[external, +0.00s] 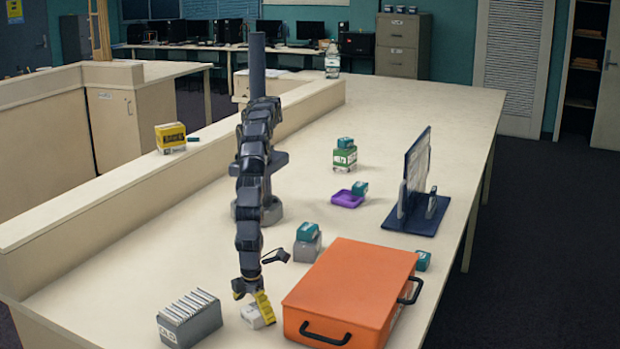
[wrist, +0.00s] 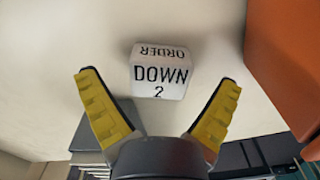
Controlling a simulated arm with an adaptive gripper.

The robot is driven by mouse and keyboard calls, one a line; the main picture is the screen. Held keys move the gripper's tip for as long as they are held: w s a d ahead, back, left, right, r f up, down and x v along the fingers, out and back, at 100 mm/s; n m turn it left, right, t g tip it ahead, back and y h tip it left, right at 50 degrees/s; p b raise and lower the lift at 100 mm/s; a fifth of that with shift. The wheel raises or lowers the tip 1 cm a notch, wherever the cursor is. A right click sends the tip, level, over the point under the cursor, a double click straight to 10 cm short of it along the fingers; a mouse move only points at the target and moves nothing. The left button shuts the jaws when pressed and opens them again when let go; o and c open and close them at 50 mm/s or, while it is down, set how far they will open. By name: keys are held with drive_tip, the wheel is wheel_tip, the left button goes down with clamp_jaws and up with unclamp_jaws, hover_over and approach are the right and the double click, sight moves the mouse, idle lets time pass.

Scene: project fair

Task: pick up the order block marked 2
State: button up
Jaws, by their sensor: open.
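The order block marked 2 (wrist: 159,72) is a small white block in the wrist view, with "ORDER" on one face and "DOWN 2" on another. It rests on the counter, ahead of the fingertips and roughly midway between them. In the external view the white block (external: 252,317) sits at the front of the counter, partly hidden by a yellow finger. My gripper (wrist: 159,78) has yellow fingers spread wide with nothing between their pads. In the external view my gripper (external: 252,292) points down close above the block; whether it touches cannot be told.
An orange case (external: 350,285) stands close right of the block. A grey box of cards (external: 189,318) stands to the left. A grey block with a teal one (external: 307,242) is behind. A dark stand (external: 415,215) and purple tray (external: 347,199) are farther back. Counter (external: 215,260) between is clear.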

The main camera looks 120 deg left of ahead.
drive_tip(key=c, duration=1.2)
